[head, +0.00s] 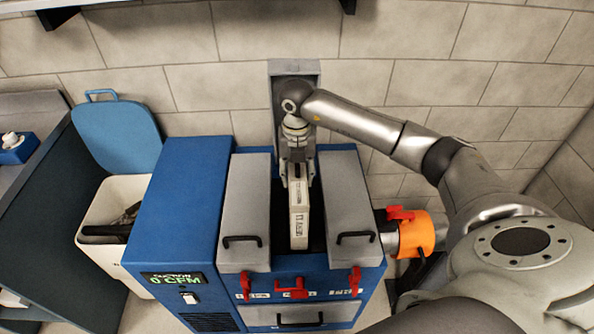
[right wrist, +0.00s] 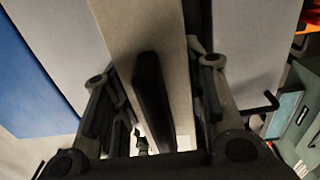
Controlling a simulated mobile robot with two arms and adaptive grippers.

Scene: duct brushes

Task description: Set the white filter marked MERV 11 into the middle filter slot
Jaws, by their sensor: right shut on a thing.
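The white filter (head: 299,222) stands on edge in the gap between two grey lids, with dark print on its near end that I cannot read in full. My right gripper (head: 298,172) is shut on the filter's far part from above. The right wrist view shows the filter's pale top (right wrist: 130,25) and a black bar between the fingers (right wrist: 155,75). The middle filter slot (head: 317,228) shows as a dark opening beside the filter, below its raised grey lid (head: 290,72). The filter is in line with the slot; its depth in it is hidden. My left gripper is out of view.
The grey left lid (head: 246,205) and right lid (head: 348,200) lie closed, each with a black handle. Red latches (head: 292,290) line the blue housing's front. An orange duct collar (head: 416,236) sits at right. A white bin (head: 105,215) with a blue lid stands left.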

